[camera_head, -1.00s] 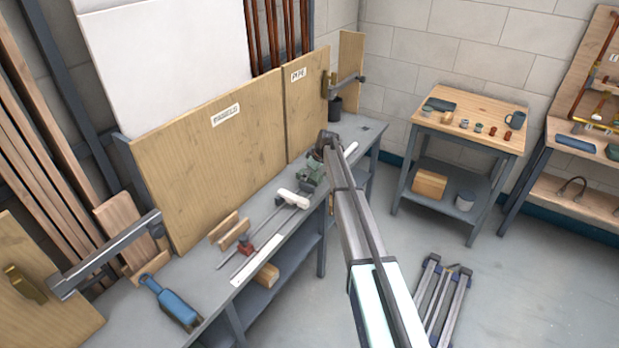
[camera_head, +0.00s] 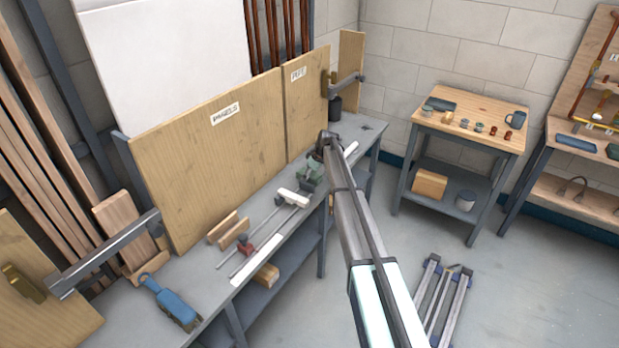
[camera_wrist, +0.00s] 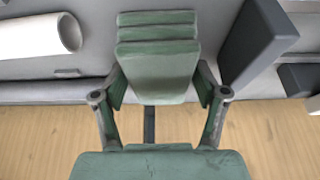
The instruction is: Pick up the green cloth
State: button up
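The green cloth (camera_wrist: 156,72) appears in the wrist view as a folded, layered stack at the top centre, its near part between my fingers. My gripper (camera_wrist: 161,88) has its two fingers spread, one on each side of the cloth's near part. I cannot tell whether the fingers touch it. The green body at the bottom of the wrist view is my gripper's own. In the head view, a small green shape (camera_head: 310,174) shows on the grey bench beside my arm; cloth and gripper are hard to tell apart there.
A white pipe (camera_wrist: 42,36) lies left of the cloth and a dark block (camera_wrist: 256,45) stands to its right. The grey bench (camera_head: 212,282) also bears metal rods, a wooden holder (camera_head: 229,231) and a blue tool (camera_head: 172,304). Wooden panels (camera_head: 210,155) rise behind.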

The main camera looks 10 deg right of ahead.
jog(key=c, duration=0.6)
jog(key=shift+o, duration=0.2)
jog(key=shift+r, duration=0.15)
jog(key=shift+r+p, duration=0.15)
jog(key=shift+p, duration=0.25)
notch_tip(320, 180, up, 20)
jog(key=b, duration=0.5)
jog(key=o, duration=0.6)
jog(key=c, duration=0.5)
jog(key=shift+o, duration=0.2)
